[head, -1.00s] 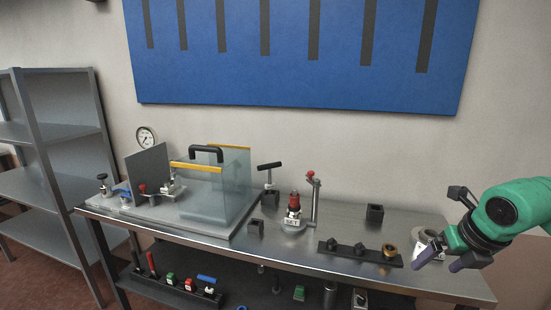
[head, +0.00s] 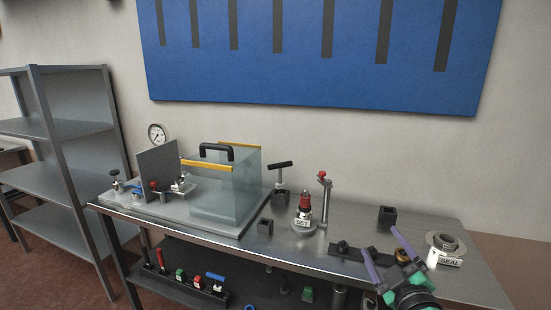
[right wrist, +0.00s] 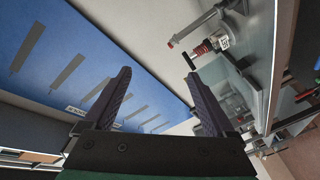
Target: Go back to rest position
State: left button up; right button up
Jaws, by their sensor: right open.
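My right gripper (head: 388,262) shows in the head view at the lower right, over the front edge of the metal table (head: 352,218). Its two purple fingers are spread apart and point up and away, with nothing between them. In the right wrist view the same open fingers (right wrist: 160,100) frame the wall and the blue board, with empty space between them. My left gripper is in neither view.
On the table are a clear box (head: 225,185), a red-topped device marked SET (head: 304,210), a ring marked SEAL (head: 446,245) and a black cube (head: 387,216). A dark rack with fittings lies partly behind my right gripper. Grey shelves (head: 60,150) stand left.

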jog(key=s+d+f+m+g+h, duration=0.1)
jog(key=s+d+f+m+g, duration=0.25)
jog(key=f, duration=0.55)
jog(key=s+a+f+m+g, duration=0.1)
jog(key=s+f+m+g, duration=0.2)
jog(key=s+f+g, duration=0.4)
jog(key=s+a+f+g+y, duration=0.2)
jog(key=s+a+f+g, duration=0.15)
jog(key=s+f, duration=0.7)
notch_tip(320, 180, down, 22)
jog(key=s+g, duration=0.2)
jog(key=s, duration=0.1)
jog(key=s+d+f, duration=0.1)
jog(key=s+f, duration=0.6)
jog(key=s, duration=0.1)
jog(key=s+d+f+g, duration=0.1)
jog(key=s+d+f, duration=0.1)
jog(key=s+f, duration=0.6)
jog(key=shift+s+d+h, duration=0.25)
jog(key=shift+s+h, duration=0.05)
